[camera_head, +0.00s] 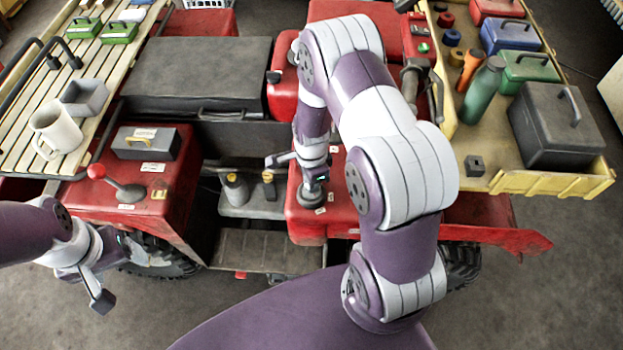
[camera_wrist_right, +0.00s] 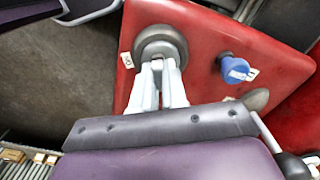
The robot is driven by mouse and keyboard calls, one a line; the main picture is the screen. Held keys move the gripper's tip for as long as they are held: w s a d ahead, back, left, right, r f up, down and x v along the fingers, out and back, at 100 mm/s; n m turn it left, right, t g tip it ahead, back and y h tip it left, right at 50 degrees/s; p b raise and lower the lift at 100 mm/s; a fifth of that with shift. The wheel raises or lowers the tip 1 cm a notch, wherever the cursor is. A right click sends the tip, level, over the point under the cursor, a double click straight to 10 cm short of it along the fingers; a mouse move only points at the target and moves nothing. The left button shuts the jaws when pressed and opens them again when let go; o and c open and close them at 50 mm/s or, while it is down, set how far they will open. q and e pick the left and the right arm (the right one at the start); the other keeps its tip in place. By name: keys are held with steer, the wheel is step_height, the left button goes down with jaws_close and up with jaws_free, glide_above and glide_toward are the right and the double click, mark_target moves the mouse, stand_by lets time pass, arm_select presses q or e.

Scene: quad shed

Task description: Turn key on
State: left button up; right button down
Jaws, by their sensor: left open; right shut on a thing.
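A grey round switch (camera_wrist_right: 162,44) sits on a red panel (camera_wrist_right: 255,50) in the right wrist view. My right gripper (camera_wrist_right: 160,75) reaches onto its middle. Its two pale fingers are close together and shut on the key, which is mostly hidden between the fingertips. In the head view the switch base also shows (camera_head: 311,196) low on the red body, with my right gripper (camera_head: 314,178) above it. My left gripper (camera_head: 122,273) is open and empty, at the lower left in front of the red vehicle.
A blue knob (camera_wrist_right: 233,68) stands on the panel right of the switch. A red-topped lever (camera_head: 116,183) rises from the left red fender. A white mug (camera_head: 55,128) stands on the slatted rack. A yellow tray (camera_head: 510,181) at right holds toolboxes and a green bottle (camera_head: 482,92).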

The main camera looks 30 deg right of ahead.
steer(key=c, duration=1.2)
jaws_free()
steer(key=shift+s+f, duration=0.15)
steer(key=shift+s, duration=0.05)
steer(key=shift+w, duration=0.1)
steer(key=shift+w, duration=0.1)
step_height(320, 180, up, 8)
steer(key=p, duration=0.7)
steer(key=shift+r, duration=0.2)
steer(key=shift+f, duration=0.1)
